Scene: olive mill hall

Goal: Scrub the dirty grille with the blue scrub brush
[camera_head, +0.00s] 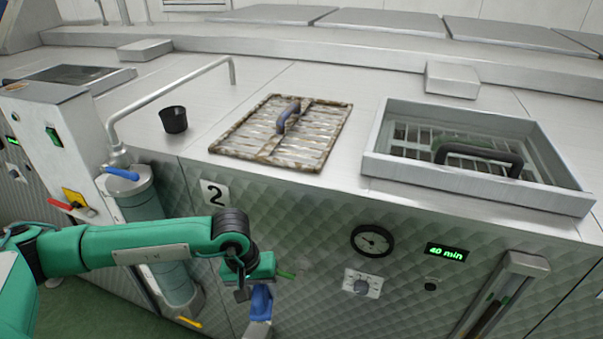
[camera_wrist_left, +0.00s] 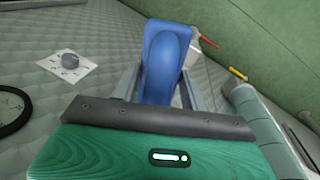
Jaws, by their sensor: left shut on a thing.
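The dirty grille (camera_head: 307,141), brown-stained with a blue-grey handle, lies flat on the steel top left of the open basin. My left gripper (camera_head: 259,316) hangs in front of the machine's quilted front, below and apart from the grille. It is shut on the blue scrub brush (camera_head: 261,299), which also shows between the fingers in the left wrist view (camera_wrist_left: 164,62). The brush's bristles cannot be made out. My right gripper is out of view.
A black cup (camera_head: 173,119) stands left of the grille, near a bent steel pipe (camera_head: 165,92). At right, a raised-rim basin (camera_head: 420,176) holds a grid with a black handle (camera_head: 480,154). A gauge (camera_head: 372,241) and a knob (camera_head: 361,286) are on the front panel.

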